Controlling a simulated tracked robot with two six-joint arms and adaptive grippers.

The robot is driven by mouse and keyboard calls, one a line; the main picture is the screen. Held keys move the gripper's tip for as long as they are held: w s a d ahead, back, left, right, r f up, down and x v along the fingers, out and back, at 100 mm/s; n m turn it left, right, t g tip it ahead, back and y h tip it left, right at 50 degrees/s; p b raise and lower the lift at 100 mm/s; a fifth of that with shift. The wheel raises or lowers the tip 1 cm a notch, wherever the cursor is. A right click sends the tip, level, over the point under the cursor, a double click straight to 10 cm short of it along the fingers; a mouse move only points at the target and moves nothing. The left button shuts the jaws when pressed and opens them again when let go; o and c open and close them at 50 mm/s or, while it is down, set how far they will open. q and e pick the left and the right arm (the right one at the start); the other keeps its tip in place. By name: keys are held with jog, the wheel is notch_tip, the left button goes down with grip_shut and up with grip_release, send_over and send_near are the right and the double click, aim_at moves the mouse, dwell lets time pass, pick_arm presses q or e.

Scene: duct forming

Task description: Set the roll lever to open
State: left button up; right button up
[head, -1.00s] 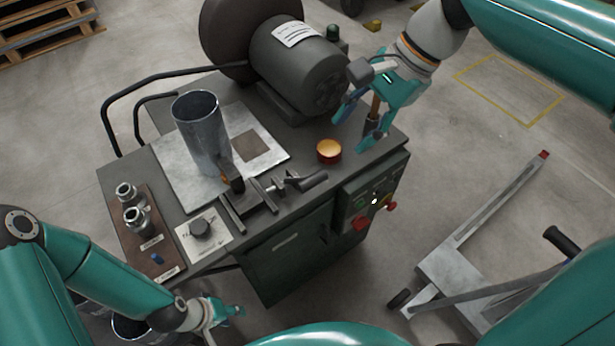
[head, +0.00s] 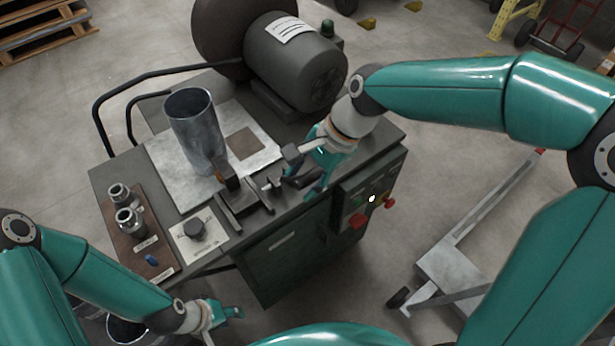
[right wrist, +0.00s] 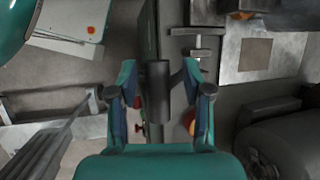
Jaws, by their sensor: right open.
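A lever with a dark cylindrical grip (head: 304,180) sticks out from a small metal mechanism (head: 242,200) at the front edge of the machine table; I take it for the roll lever. My right gripper (head: 303,172) is open at this grip. In the right wrist view the dark grip (right wrist: 158,88) lies between the two spread fingers of the right gripper (right wrist: 160,84); I cannot tell whether they touch it. My left gripper (head: 228,312) hangs low in front of the table, away from the lever; its jaws are too small to read.
A grey metal duct tube (head: 194,125) stands on a plate behind the mechanism. A motor (head: 295,62) stands at the back. A control box with red knobs (head: 357,221) is on the front right. A black dial (head: 194,230) and metal fittings (head: 127,220) sit at left.

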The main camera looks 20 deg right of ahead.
jog(key=shift+f, duration=0.1)
grip_shut()
dwell(0.3)
